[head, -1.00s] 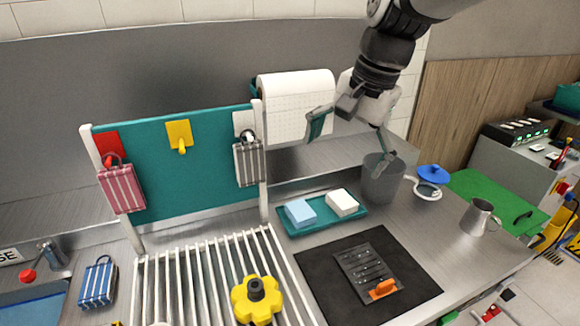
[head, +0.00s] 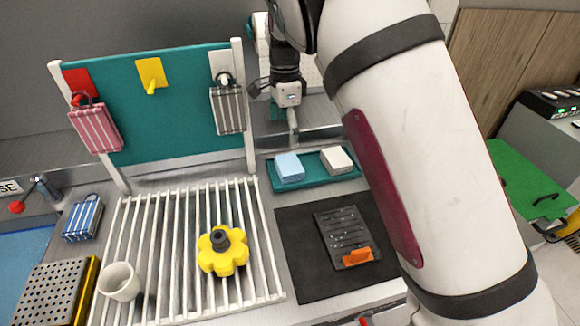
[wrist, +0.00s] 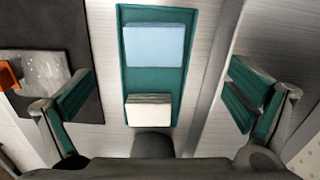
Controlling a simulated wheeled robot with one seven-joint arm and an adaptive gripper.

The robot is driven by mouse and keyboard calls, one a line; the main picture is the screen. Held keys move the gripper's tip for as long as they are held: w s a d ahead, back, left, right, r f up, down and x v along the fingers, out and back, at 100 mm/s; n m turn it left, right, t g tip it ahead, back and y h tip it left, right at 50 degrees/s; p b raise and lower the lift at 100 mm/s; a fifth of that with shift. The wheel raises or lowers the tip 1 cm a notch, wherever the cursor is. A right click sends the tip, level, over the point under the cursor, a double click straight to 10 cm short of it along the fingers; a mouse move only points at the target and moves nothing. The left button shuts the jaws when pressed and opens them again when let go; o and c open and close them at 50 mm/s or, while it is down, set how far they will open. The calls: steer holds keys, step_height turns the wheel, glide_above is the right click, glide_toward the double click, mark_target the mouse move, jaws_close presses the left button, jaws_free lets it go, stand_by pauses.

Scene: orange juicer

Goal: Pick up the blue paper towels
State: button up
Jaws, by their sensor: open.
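The blue paper towels appear as a light blue block (head: 289,167) on the left part of a teal tray (head: 350,176). A white block (head: 336,159) lies beside it on the same tray. My gripper (head: 276,112) is open and empty, above and behind the tray. In the wrist view the blue block (wrist: 155,46) lies at the far end of the tray, and the white block (wrist: 148,110) is nearer. The fingers of my gripper (wrist: 158,93) are spread wide on either side of the tray, apart from both blocks.
A teal board (head: 170,100) with hooks and striped bags stands at the left, its post close to my gripper. A white rack (head: 165,250) holds a yellow knob-like part (head: 222,250). A dark mat (head: 300,262) lies in front of the tray. My arm covers the right counter.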

glide_above(289, 164)
steer(key=f, duration=0.5)
steer(key=shift+w+a+f, duration=0.3)
steer(key=shift+w+f, duration=0.05)
steer(key=shift+f, duration=0.05)
steer(key=f, duration=0.1)
steer(key=f+p, duration=0.1)
steer(key=f, duration=0.2)
steer(key=shift+s+d, duration=0.3)
steer(key=shift+d, duration=0.05)
steer(key=shift+f+p, duration=0.3)
steer(key=shift+f, duration=0.35)
steer(key=shift+c, duration=0.5)
steer(key=c, duration=0.8)
